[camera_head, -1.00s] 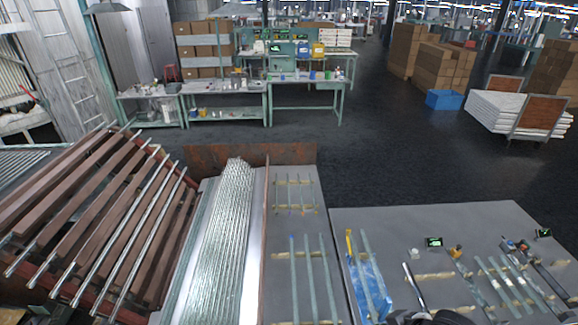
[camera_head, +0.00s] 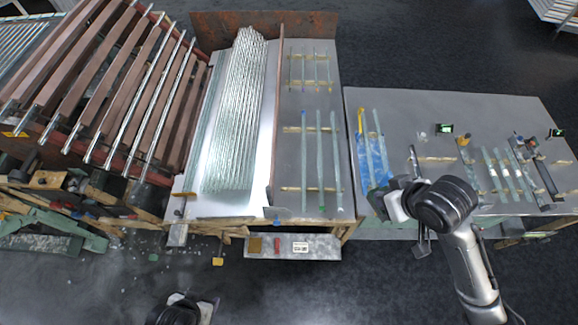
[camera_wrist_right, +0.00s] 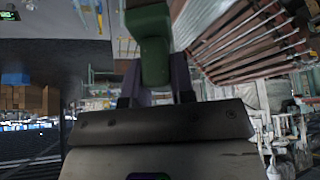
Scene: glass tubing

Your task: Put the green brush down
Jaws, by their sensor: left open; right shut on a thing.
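The green brush (camera_wrist_right: 150,38) shows in the right wrist view as a dark green block between the fingers of my right gripper (camera_wrist_right: 157,82), which is shut on it. Its bristles cannot be made out. In the head view my right gripper (camera_head: 380,204) is over the front left part of the right-hand grey table (camera_head: 400,120), close to the blue sheet; I cannot make out the brush there. My left gripper (camera_head: 207,304) is open at the bottom edge of the head view, over the floor and away from the tables, partly cut off.
Glass tubes (camera_head: 235,115) lie bundled on the left table. Several tubes rest on strips on the middle board (camera_head: 290,150). A blue sheet (camera_head: 372,160), small tools and a green-lit display (camera_head: 445,128) occupy the right table. Bare grey surface shows towards its back.

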